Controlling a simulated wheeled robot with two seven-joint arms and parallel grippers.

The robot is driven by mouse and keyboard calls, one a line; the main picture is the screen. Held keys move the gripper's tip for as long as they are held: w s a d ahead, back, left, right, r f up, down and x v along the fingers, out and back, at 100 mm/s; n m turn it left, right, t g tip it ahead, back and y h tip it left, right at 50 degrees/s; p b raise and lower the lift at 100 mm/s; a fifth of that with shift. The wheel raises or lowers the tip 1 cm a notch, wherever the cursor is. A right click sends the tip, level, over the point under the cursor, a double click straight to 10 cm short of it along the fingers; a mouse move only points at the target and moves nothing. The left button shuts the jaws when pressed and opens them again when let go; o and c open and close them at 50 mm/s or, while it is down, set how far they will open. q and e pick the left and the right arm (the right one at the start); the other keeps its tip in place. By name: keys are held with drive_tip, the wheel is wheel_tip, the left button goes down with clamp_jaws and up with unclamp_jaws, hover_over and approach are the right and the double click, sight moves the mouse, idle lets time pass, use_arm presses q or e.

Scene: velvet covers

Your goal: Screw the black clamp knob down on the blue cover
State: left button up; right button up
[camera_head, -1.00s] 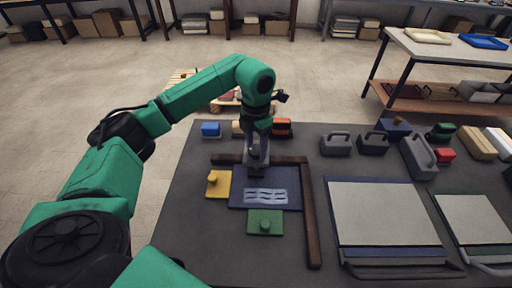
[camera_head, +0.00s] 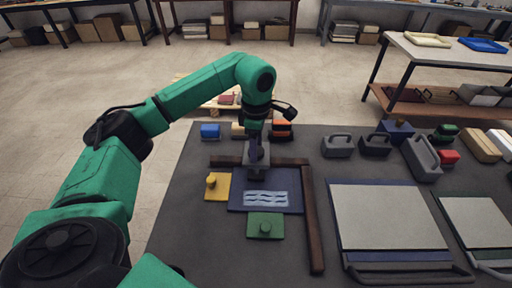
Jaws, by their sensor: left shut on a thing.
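The blue cover (camera_head: 283,203) lies flat on the dark table, inside the corner of a brown L-shaped frame (camera_head: 312,225). It carries a pale wavy pattern. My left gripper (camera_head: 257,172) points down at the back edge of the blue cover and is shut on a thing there. The black clamp knob is hidden by the gripper or too dark to tell apart from it. My right gripper is not in view.
A yellow plate with a knob (camera_head: 217,189) lies left of the cover, and a green one (camera_head: 265,228) in front. Grey handled blocks (camera_head: 337,145) and large framed panels (camera_head: 386,215) stand to the right. The table's left front (camera_head: 190,240) is clear.

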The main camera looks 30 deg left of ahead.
use_arm(q)
drive_tip(key=shift+r+m, duration=0.1)
drive_tip(key=shift+m, duration=0.9)
drive_tip(key=o, duration=1.4)
drive_tip(key=shift+c, duration=0.2)
wheel_tip(320, 180, up, 8)
drive_tip(key=shift+f+b, duration=0.25)
drive_tip(key=shift+b, duration=0.35)
wheel_tip(320, 180, up, 7)
drive_tip(key=p, duration=0.2)
